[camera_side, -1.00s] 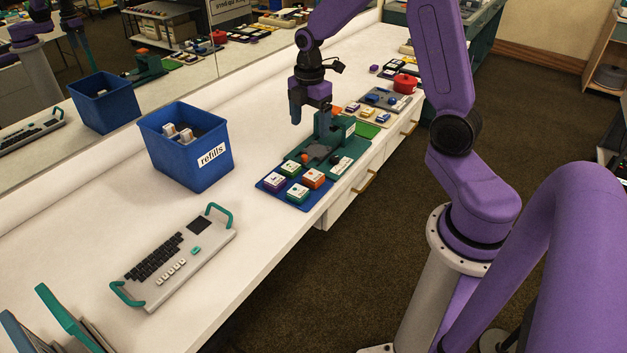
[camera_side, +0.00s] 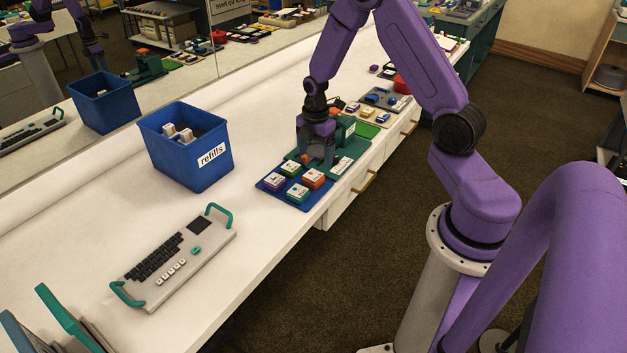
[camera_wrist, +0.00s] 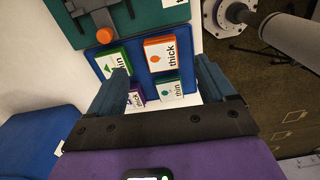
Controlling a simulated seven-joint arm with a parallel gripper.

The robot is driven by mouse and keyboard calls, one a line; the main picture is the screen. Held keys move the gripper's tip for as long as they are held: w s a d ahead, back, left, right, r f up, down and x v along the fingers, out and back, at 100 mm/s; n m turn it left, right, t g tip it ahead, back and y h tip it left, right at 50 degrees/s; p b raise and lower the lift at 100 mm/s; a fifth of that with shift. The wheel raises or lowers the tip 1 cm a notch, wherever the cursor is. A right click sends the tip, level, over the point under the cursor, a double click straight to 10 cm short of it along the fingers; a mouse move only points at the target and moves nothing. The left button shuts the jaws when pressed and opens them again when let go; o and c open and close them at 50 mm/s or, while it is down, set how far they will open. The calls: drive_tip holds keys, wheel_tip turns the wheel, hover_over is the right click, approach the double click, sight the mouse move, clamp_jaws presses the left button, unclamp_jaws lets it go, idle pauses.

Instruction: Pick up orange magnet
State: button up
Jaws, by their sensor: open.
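The orange magnet (camera_side: 314,178) is a small block with a white top, on the blue tray (camera_side: 318,203). In the wrist view the orange magnet (camera_wrist: 173,42) reads "thick" and sits upper right among the blocks. My gripper (camera_side: 316,162) is open and empty, pointing down, low over the green fixture just behind the tray. In the wrist view my gripper (camera_wrist: 160,76) has its fingers spread, with the blocks showing between and beyond them. The left finger partly hides the green magnet (camera_wrist: 112,61).
Purple (camera_side: 274,182), green (camera_side: 290,168) and teal (camera_side: 298,194) magnets share the tray. An orange knob (camera_wrist: 104,35) is on the green fixture (camera_wrist: 150,14). A blue refills bin (camera_side: 190,165) stands left. A keyboard panel (camera_side: 180,262) lies in front, with bare tabletop around it.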

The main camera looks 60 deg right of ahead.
sight(316, 173)
drive_tip(key=shift+f, duration=3.15)
drive_tip(key=c, duration=1.1)
